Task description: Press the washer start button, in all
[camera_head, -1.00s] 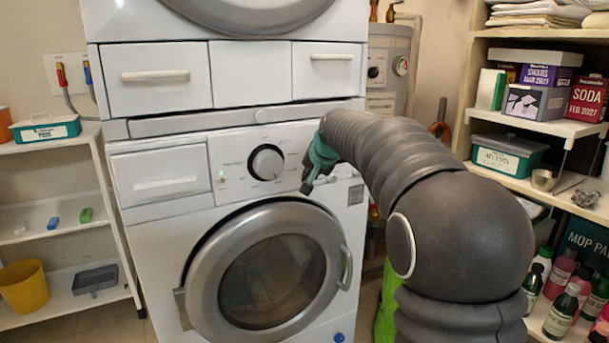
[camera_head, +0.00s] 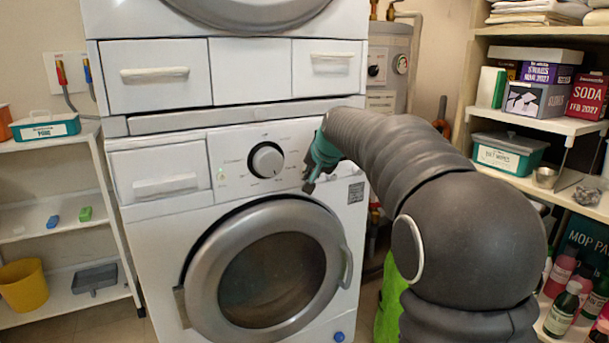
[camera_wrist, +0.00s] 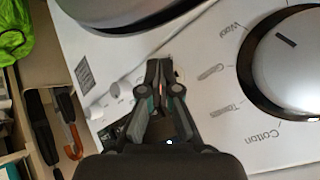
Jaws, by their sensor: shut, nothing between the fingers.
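The white washer (camera_head: 170,240) stands in the middle of the head view, with a round grey door below its control panel. A black-and-silver dial (camera_head: 266,160) sits on the panel; it also shows in the wrist view (camera_wrist: 290,65). My gripper (camera_head: 309,186) is shut and empty, at the panel right of the dial. In the wrist view, its closed fingertips (camera_wrist: 157,65) are over the panel beside the dial. A pale round shape (camera_wrist: 180,75) shows partly behind the fingertips, perhaps a button. I cannot tell whether the tips touch it.
A second white machine (camera_head: 235,75) with drawers is stacked above. Open shelves (camera_head: 60,145) stand at left, and shelves (camera_head: 545,125) with boxes and bottles stand at right. A green cloth (camera_head: 390,305) is beside the washer at lower right.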

